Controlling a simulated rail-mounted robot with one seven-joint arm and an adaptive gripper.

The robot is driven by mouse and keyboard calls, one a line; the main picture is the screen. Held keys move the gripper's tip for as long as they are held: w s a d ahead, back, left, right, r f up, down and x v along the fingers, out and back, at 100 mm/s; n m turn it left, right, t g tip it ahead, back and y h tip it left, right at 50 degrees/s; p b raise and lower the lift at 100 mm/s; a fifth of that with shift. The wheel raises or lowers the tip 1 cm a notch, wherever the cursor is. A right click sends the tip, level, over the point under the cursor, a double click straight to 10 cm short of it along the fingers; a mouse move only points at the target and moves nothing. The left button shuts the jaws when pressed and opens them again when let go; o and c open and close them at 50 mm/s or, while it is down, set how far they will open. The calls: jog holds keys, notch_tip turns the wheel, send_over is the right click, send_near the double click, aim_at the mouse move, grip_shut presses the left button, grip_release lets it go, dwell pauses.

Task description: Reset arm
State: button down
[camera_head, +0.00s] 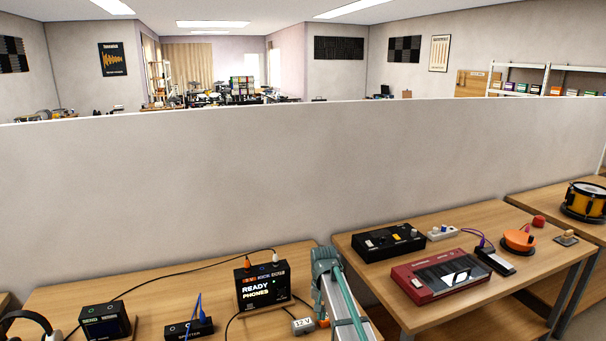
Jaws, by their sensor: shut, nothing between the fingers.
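Part of my own arm, with a teal joint on top and pale grey links, rises from the bottom edge between the two tables and leans up and to the left. It stands in front of the right end of the left table (205,284) and close to the left edge of the right table (440,321). My gripper does not show in this view. The lower part of the arm is cut off by the bottom edge.
A black "READY PHONES" box (263,289) and a 12 V adapter (303,326) stand just left of the arm. A red keyboard device (440,281) and a black control box (388,241) lie to its right. A long partition (250,180) runs behind the tables.

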jog(key=s+d+f+n, duration=0.1)
jog(key=s+d+f, duration=0.35)
jog(key=s, duration=0.45)
jog(key=s+d+f, duration=0.3)
jog(key=s+f, duration=0.2)
jog(key=s, duration=0.5)
jog(key=s+d+f+n, duration=0.1)
jog(key=s+d+f, duration=0.35)
jog(key=s, duration=0.45)
jog(key=s+f+g+b, duration=0.1)
jog(key=s+f+g, duration=0.2)
jog(key=s+f, duration=0.8)
jog(key=s+f+g+b, duration=0.2)
jog(key=s+f, duration=0.9)
jog(key=s, duration=0.6)
jog(key=shift+a+f+g, duration=0.3)
jog(key=shift+a+g, duration=0.15)
jog(key=shift+g, duration=0.45)
jog(key=c, duration=1.9)
grip_release()
jog(key=shift+s, duration=0.1)
